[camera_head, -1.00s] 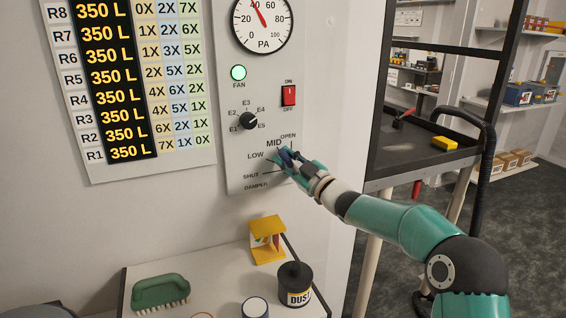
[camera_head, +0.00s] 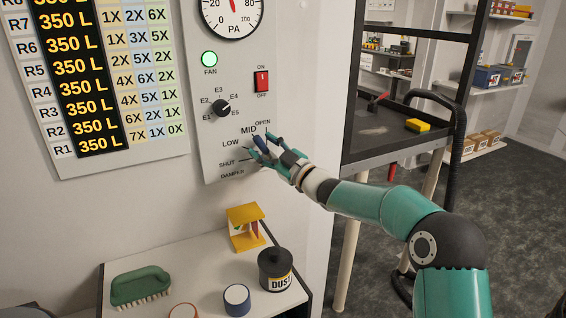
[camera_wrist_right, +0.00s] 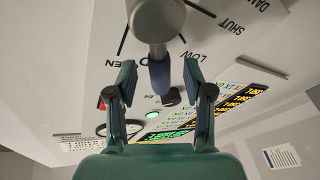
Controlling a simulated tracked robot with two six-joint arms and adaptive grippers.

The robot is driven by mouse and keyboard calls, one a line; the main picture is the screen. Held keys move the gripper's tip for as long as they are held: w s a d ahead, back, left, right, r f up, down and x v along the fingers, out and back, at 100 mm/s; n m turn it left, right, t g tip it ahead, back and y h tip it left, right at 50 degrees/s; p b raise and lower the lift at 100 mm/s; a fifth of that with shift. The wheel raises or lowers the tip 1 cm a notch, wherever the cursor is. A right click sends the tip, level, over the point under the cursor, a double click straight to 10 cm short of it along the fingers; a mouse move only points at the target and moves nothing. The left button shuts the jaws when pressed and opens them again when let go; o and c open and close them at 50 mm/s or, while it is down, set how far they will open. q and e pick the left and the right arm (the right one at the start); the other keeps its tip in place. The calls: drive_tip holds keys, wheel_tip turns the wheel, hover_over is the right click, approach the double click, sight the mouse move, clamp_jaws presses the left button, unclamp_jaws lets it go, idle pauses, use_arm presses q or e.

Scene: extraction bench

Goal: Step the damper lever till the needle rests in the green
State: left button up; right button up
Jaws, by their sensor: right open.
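The damper lever shows in the right wrist view as a grey hub with a blue handle (camera_wrist_right: 160,74). In the head view its dark blue handle (camera_head: 259,142) is partly hidden by my fingers, just below the MID label. My right gripper (camera_head: 264,147) is at the panel's damper scale. In the right wrist view its open fingers (camera_wrist_right: 159,68) stand either side of the blue handle, with gaps visible. The PA gauge (camera_head: 231,22) is cut by the top edge, so most of the needle and any green zone are out of view. My left gripper is not in view.
The panel (camera_head: 215,165) also has a lit green FAN lamp (camera_head: 209,59), a red switch (camera_head: 262,81) and a selector knob (camera_head: 221,108). Below stand a yellow holder (camera_head: 245,227), a DUST pot (camera_head: 276,270) and a green brush (camera_head: 140,287). A dark-framed rack (camera_head: 350,157) stands right.

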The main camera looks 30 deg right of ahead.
drive_tip(key=v, duration=1)
drive_tip(key=shift+s+f, duration=0.2)
drive_tip(key=shift+s, duration=0.05)
drive_tip(key=shift+d, duration=0.1)
